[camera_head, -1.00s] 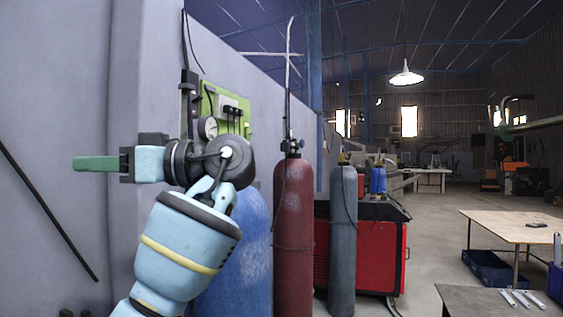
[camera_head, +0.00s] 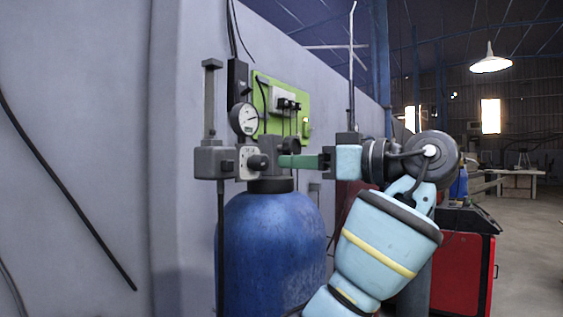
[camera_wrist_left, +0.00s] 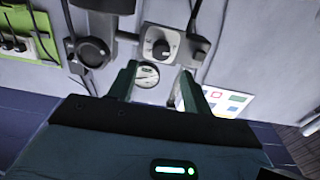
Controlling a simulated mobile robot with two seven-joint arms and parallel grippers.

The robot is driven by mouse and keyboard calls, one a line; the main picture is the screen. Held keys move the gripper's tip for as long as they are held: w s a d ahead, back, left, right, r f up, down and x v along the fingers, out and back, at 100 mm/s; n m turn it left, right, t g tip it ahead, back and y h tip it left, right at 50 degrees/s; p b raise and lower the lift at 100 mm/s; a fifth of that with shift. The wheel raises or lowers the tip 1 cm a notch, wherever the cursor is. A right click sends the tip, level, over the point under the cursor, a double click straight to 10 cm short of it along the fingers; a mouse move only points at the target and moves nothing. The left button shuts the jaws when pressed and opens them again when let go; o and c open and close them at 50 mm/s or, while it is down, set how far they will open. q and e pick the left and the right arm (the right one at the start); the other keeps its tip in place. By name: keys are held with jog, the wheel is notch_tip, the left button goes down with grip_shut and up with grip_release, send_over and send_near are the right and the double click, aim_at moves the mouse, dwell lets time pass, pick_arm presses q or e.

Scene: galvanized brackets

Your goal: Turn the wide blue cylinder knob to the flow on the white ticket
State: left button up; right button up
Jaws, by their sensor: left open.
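The wide blue cylinder (camera_head: 270,245) stands upright against the wall in the head view. On its regulator is a black knob (camera_head: 258,162) on a pale dial plate, with a round gauge (camera_head: 244,119) above it. My left gripper (camera_head: 284,161) comes in from the right of the knob, its green fingers level with it and overlapping the regulator. In the left wrist view the open gripper (camera_wrist_left: 159,72) faces the knob (camera_wrist_left: 161,48), which lies just beyond the fingertips; I see no contact. The gauge shows between the fingers. Flow marks are too small to read.
A green panel (camera_head: 262,100) with sockets is on the wall behind. A white sheet with coloured squares (camera_wrist_left: 230,98) shows in the wrist view; its text is unreadable. A dark round handwheel (camera_wrist_left: 92,52) is beside the knob. A red machine (camera_head: 462,265) stands at right.

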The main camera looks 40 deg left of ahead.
aim_at(265, 161)
pick_arm(q)
jog(key=a, duration=0.5)
jog(key=s+a, duration=0.1)
jog(key=a, duration=0.1)
jog(key=shift+a, duration=0.15)
jog(key=shift+c, duration=0.4)
jog(key=c, duration=0.9)
